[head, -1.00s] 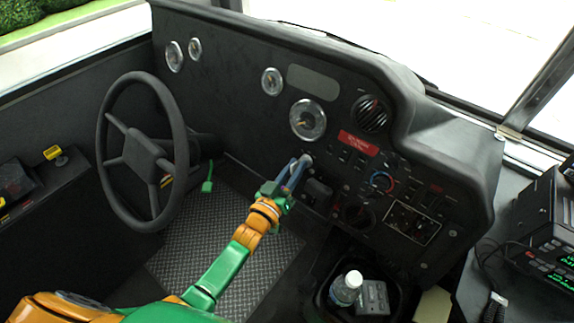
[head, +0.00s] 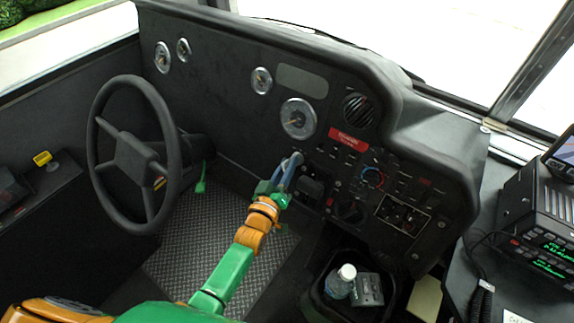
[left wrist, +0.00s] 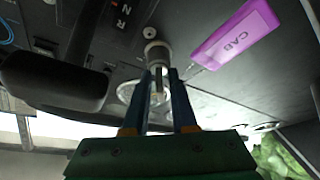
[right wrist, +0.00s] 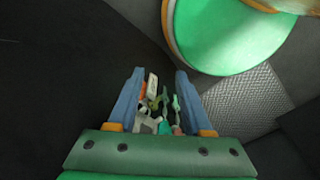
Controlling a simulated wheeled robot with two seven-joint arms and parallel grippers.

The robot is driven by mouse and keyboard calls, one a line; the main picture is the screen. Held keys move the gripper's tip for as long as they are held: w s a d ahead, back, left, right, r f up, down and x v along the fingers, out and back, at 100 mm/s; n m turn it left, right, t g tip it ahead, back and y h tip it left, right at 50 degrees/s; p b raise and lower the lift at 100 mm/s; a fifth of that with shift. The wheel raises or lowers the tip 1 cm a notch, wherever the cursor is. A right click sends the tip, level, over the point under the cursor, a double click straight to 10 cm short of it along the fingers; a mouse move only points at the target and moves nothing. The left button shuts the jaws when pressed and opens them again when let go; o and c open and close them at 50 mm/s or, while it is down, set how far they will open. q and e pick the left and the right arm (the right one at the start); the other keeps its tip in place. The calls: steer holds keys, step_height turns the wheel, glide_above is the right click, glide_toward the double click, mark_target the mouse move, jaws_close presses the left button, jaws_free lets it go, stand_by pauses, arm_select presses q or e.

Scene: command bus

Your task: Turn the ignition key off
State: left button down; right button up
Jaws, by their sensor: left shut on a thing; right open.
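The ignition lock (left wrist: 157,52) is a round metal cylinder on the dark dashboard panel in the left wrist view. The ignition key (left wrist: 158,80) sticks out of it between the fingers of my left gripper (left wrist: 166,80), which is shut on it. In the head view my left gripper (head: 294,160) reaches the panel below the large gauge, and its fingers hide the key. My right gripper (right wrist: 156,75) shows only in the right wrist view. It is open, with its fingers apart; small coloured items lie beyond and between them, too small to identify.
A purple CAB tag (left wrist: 235,33) is beside the lock. The steering wheel (head: 135,155) stands left of my left arm. Knobs and switches (head: 372,177) fill the panel to the right. A bin with a bottle (head: 341,282) is below, and a radio (head: 540,215) is far right.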

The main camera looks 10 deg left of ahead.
arm_select(q)
steer(key=c, duration=1)
jaws_free()
steer(key=shift+f, duration=0.15)
steer(key=shift+o, duration=0.2)
steer(key=s+a+p, duration=0.1)
steer(key=s, duration=0.6)
